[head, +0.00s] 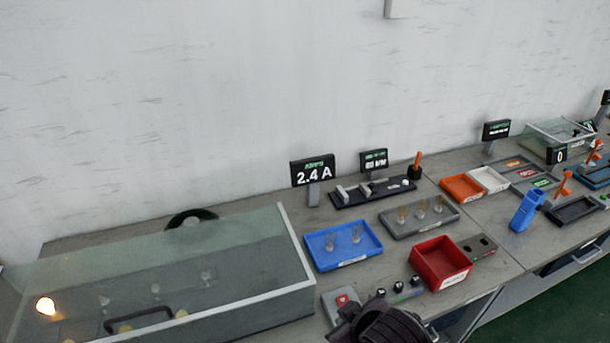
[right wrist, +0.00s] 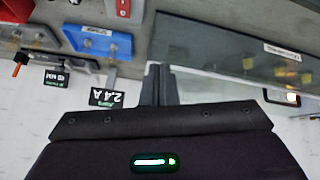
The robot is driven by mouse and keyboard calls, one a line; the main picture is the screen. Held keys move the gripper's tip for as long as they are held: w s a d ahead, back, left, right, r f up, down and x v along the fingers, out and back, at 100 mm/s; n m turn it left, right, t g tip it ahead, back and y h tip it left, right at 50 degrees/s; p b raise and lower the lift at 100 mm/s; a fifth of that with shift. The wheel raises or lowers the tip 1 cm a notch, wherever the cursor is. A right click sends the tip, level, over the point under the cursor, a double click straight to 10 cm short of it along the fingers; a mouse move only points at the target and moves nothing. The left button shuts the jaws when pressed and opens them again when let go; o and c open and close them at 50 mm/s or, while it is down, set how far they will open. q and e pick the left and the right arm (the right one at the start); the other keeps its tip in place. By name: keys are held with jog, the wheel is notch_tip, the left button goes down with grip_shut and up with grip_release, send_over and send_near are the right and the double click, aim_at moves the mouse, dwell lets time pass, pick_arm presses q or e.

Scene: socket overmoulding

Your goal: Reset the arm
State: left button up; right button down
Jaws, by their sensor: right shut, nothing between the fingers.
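My right gripper (right wrist: 158,70) shows in the right wrist view with its two dark fingers together and nothing between them. In the head view, the dark right wrist and gripper (head: 350,312) are at the bottom edge, beside a small grey box with a red button (head: 342,299). The fingers are hard to make out there. My left gripper is in neither view.
A glass-covered enclosure (head: 250,270) with a lit lamp fills the left of the bench. Blue tray (head: 325,262), grey tray (head: 400,232) and red bin (head: 428,280) stand right of it. A 2.4 A display (head: 313,172) stands behind. Bare bench lies between the trays.

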jog(key=s+d+f+m+g+h, duration=0.25)
jog(key=s+d+m, duration=0.35)
jog(key=d, duration=0.5)
jog(key=s+f+g+b, duration=0.1)
jog(key=s+f+b, duration=0.15)
jog(key=f, duration=1.55)
jog(key=s+f+g+b, duration=0.15)
jog(key=f+b, duration=0.25)
jog(key=f, duration=1.4)
jog(key=s+d+f+b, duration=0.2)
jog(key=s+f, duration=0.8)
jog(key=f, duration=0.1)
jog(key=s+d+f+b, duration=0.2)
jog(key=s+f, duration=0.7)
jog(key=f, duration=0.2)
jog(key=shift+s+d+n+g, duration=0.15)
jog(key=shift+s+n+g, duration=0.15)
jog(key=shift+s+n, duration=0.1)
